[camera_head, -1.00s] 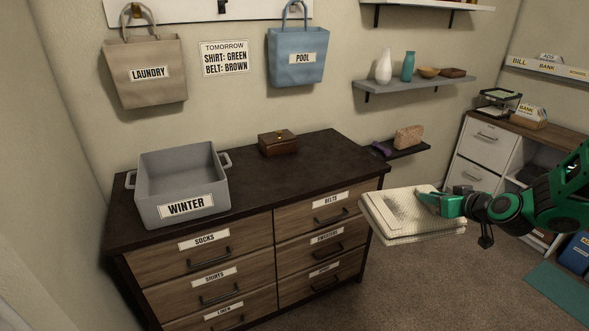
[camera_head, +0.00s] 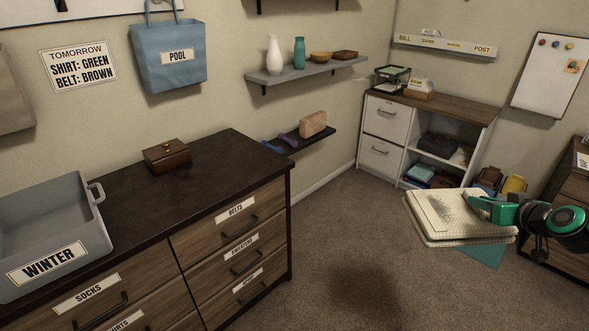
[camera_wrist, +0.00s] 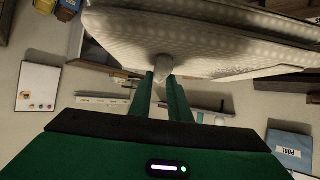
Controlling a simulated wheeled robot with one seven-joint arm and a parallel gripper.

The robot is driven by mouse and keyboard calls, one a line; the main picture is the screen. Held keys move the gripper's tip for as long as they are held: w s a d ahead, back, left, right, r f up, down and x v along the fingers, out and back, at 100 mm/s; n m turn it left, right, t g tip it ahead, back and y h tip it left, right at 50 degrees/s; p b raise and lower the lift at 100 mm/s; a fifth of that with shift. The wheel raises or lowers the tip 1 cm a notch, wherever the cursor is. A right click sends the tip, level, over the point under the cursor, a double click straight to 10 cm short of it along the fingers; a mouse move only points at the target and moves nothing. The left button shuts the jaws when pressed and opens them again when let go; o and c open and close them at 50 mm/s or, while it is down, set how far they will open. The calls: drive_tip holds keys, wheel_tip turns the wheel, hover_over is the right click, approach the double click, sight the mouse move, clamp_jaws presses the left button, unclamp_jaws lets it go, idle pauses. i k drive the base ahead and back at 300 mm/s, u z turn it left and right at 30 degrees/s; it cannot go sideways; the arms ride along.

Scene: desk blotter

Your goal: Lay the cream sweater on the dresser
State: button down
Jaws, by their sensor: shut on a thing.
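The folded cream sweater (camera_head: 450,215) hangs in the air over the carpet, to the right of the dresser and apart from it. The dresser (camera_head: 215,160) has a dark top and labelled drawers, and stands at the left of the head view. Its top is bare in the middle and at the right front.
On the dresser stand a grey bin marked WINTER (camera_head: 50,235) and a small brown box (camera_head: 167,156). A low wall shelf (camera_head: 310,140) juts out behind the dresser's right end. A white cabinet (camera_head: 385,135) stands at the back. Open carpet lies between.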

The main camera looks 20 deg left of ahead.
sight(223, 168)
drive_tip(key=u, duration=0.05)
drive_tip(key=k, duration=0.85)
drive_tip(key=u, duration=1.3)
drive_tip(key=i, duration=1.7)
